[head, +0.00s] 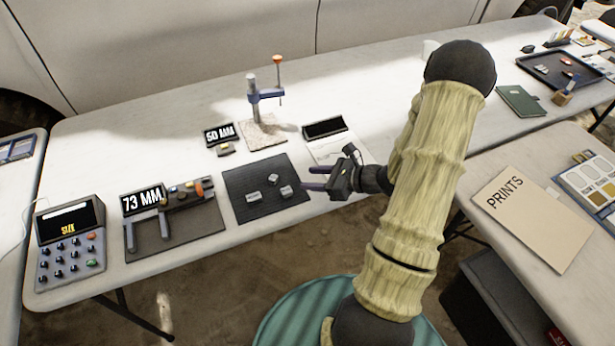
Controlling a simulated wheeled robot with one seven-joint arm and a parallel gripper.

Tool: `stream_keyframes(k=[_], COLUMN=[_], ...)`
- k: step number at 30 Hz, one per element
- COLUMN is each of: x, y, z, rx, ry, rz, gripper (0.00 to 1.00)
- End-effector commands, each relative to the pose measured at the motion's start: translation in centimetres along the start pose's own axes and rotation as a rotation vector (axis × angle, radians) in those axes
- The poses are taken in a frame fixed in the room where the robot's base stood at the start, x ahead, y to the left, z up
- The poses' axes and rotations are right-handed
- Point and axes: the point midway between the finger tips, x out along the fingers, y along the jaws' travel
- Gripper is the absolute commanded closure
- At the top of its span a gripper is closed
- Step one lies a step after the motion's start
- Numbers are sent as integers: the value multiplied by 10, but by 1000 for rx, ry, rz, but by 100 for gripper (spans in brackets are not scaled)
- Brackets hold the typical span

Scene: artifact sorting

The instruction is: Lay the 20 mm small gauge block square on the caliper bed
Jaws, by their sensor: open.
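Three small grey gauge blocks lie on a dark ribbed mat (240,211): a left block (253,197), an upper block (273,180) and a right block (286,191). I cannot tell which is the 20 mm one. The caliper, with a 73 MM display (142,199), stands to the left of the mat. Its two grey jaws point toward the front edge over a dark bed (190,225), and I see no block between them. My gripper (304,178) is open and empty, at the mat's right edge, with its fingers pointing left toward the right block.
A keypad box (70,245) stands left of the caliper. Behind the mat are a 50 MM display (220,134), a gauge stand (254,100) and a dark case (324,128). A PRINTS folder (530,217) lies on the right table. The back of the long table is mostly clear.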

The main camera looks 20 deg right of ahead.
Motion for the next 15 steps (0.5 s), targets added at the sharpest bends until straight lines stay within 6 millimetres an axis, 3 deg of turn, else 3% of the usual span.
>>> stream_keyframes(k=[15], x=[2], y=[3], z=[2], rx=[-14], ry=[6], rz=[15], gripper=[57])
